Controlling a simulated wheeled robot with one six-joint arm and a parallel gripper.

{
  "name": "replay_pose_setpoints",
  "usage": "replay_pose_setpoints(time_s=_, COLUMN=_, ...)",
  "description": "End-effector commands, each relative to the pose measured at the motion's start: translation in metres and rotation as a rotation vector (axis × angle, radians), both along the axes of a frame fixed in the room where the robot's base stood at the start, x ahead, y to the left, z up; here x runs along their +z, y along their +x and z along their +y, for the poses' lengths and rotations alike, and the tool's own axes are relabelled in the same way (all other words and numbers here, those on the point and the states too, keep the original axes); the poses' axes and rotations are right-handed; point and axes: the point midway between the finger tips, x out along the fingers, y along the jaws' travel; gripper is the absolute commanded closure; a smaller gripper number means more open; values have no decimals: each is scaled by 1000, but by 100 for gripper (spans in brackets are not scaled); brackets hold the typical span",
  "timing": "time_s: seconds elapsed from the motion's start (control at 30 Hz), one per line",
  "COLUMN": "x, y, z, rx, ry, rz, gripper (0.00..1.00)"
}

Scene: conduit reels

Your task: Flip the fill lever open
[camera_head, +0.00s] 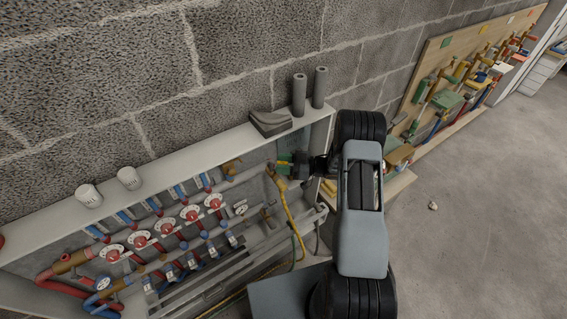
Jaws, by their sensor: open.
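The pipe manifold (180,225) sits in an open wall cabinet, with red round knobs and blue-handled valves along its bars. A small yellow piece (283,164) shows at its upper right end, near the top of a yellow hose (291,214). I cannot tell for sure whether this piece is the fill lever. My gripper (291,166) is dark and open, reaching left into the cabinet's right end close to the yellow piece. Whether its fingers touch anything is too small to tell. My arm hides part of the cabinet's right side.
A tool board (455,75) hangs on the wall at right. The floor (480,200) at right is mostly clear.

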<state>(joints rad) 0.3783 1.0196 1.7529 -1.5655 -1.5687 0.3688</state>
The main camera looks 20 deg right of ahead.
Motion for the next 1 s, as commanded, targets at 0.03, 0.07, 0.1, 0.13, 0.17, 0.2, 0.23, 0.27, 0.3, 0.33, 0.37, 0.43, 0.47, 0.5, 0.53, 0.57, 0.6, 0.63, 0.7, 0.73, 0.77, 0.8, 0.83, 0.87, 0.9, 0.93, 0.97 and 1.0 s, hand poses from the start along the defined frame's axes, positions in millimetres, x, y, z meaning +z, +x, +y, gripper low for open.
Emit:
replay_pose_setpoints(time_s=0.03, x=0, y=0, z=0, rx=0, ry=0, rz=0, gripper=56)
replay_pose_setpoints(time_s=0.07, x=0, y=0, z=0, rx=0, ry=0, rz=0, gripper=56)
replay_pose_setpoints(time_s=0.1, x=0, y=0, z=0, rx=0, ry=0, rz=0, gripper=56)
replay_pose_setpoints(time_s=0.13, x=0, y=0, z=0, rx=0, ry=0, rz=0, gripper=56)
replay_pose_setpoints(time_s=0.17, x=0, y=0, z=0, rx=0, ry=0, rz=0, gripper=56)
replay_pose_setpoints(time_s=0.2, x=0, y=0, z=0, rx=0, ry=0, rz=0, gripper=56)
replay_pose_setpoints(time_s=0.23, x=0, y=0, z=0, rx=0, ry=0, rz=0, gripper=57)
replay_pose_setpoints(time_s=0.27, x=0, y=0, z=0, rx=0, ry=0, rz=0, gripper=60)
replay_pose_setpoints(time_s=0.3, x=0, y=0, z=0, rx=0, ry=0, rz=0, gripper=64)
replay_pose_setpoints(time_s=0.33, x=0, y=0, z=0, rx=0, ry=0, rz=0, gripper=67)
replay_pose_setpoints(time_s=0.37, x=0, y=0, z=0, rx=0, ry=0, rz=0, gripper=70)
replay_pose_setpoints(time_s=0.43, x=0, y=0, z=0, rx=0, ry=0, rz=0, gripper=76)
replay_pose_setpoints(time_s=0.47, x=0, y=0, z=0, rx=0, ry=0, rz=0, gripper=79)
replay_pose_setpoints(time_s=0.5, x=0, y=0, z=0, rx=0, ry=0, rz=0, gripper=83)
replay_pose_setpoints(time_s=0.53, x=0, y=0, z=0, rx=0, ry=0, rz=0, gripper=86)
replay_pose_setpoints(time_s=0.57, x=0, y=0, z=0, rx=0, ry=0, rz=0, gripper=89)
replay_pose_setpoints(time_s=0.6, x=0, y=0, z=0, rx=0, ry=0, rz=0, gripper=93)
replay_pose_setpoints(time_s=0.63, x=0, y=0, z=0, rx=0, ry=0, rz=0, gripper=96)
replay_pose_setpoints(time_s=0.7, x=0, y=0, z=0, rx=0, ry=0, rz=0, gripper=100)
replay_pose_setpoints(time_s=0.73, x=0, y=0, z=0, rx=0, ry=0, rz=0, gripper=100)
replay_pose_setpoints(time_s=0.77, x=0, y=0, z=0, rx=-1, ry=0, rz=0, gripper=100)
replay_pose_setpoints(time_s=0.8, x=0, y=0, z=0, rx=-1, ry=0, rz=0, gripper=100)
replay_pose_setpoints(time_s=0.83, x=0, y=0, z=0, rx=-3, ry=0, rz=0, gripper=100)
replay_pose_setpoints(time_s=0.87, x=0, y=0, z=0, rx=-6, ry=0, rz=0, gripper=100)
replay_pose_setpoints(time_s=0.9, x=0, y=0, z=0, rx=-11, ry=0, rz=0, gripper=100)
replay_pose_setpoints(time_s=0.93, x=0, y=0, z=0, rx=-17, ry=0, rz=0, gripper=100)
replay_pose_setpoints(time_s=0.97, x=0, y=-1, z=0, rx=-25, ry=0, rz=1, gripper=100)
replay_pose_setpoints(time_s=1.0, x=0, y=-2, z=1, rx=-37, ry=1, rz=2, gripper=100)
